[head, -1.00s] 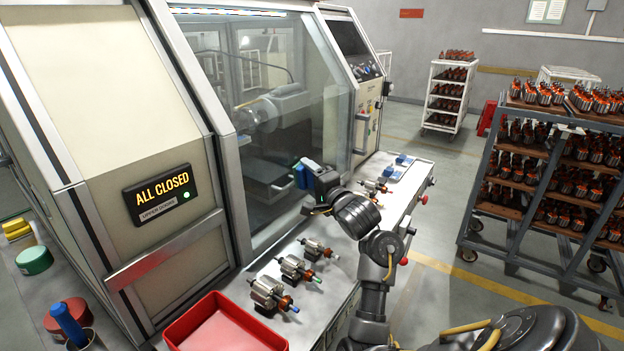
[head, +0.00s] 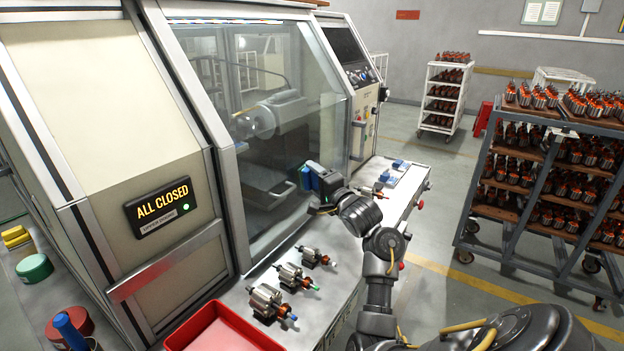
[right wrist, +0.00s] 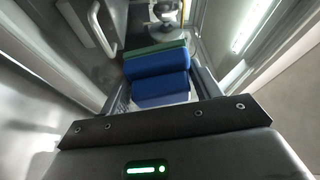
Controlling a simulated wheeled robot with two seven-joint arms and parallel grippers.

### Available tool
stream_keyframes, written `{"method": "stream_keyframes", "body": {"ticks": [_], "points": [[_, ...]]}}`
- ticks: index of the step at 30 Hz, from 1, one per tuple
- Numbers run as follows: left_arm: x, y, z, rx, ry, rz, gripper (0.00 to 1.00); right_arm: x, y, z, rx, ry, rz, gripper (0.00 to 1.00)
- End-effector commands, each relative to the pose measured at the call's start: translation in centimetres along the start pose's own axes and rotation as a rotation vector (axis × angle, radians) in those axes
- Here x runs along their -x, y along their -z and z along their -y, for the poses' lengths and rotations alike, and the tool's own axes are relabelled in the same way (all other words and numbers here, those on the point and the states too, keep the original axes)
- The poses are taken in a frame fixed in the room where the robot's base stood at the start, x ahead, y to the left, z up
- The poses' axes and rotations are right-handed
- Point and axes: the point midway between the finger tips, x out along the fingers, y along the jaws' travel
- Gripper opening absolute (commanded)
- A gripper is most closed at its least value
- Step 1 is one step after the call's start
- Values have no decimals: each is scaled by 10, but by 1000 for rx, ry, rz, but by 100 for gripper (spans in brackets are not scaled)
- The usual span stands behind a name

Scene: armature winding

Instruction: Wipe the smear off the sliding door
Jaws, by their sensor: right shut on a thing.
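The sliding door's glass (head: 262,110) sits in a metal frame on the machine front. It looks hazy, and I cannot pick out a distinct smear. My right gripper (head: 317,183) is in front of the door's lower right part, above the ledge. It is shut on a blue sponge with a green face (head: 305,178). The green side faces the glass; I cannot tell if it touches. In the right wrist view, the sponge (right wrist: 158,78) sits between the fingers with its green side away from me. My left gripper is not in view.
Armatures (head: 267,298) stand along the ledge (head: 330,290) below the door, with a red tray (head: 215,330) nearer me. Blue blocks (head: 390,179) lie on the ledge further right. An "ALL CLOSED" sign (head: 162,203) is lit on the left panel. A loaded rack (head: 540,180) stands right.

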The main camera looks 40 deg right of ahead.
Motion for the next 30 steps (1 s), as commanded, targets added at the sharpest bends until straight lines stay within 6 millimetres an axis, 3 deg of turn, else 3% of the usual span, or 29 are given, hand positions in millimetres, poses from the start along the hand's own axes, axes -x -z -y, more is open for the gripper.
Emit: {"method": "stream_keyframes", "body": {"ticks": [14, 30], "points": [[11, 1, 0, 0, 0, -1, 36, -2, -3, 0, 0, -1, 1, 36], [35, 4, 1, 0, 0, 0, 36, 9, -41, 7, 0, 1, 4, 36]]}}
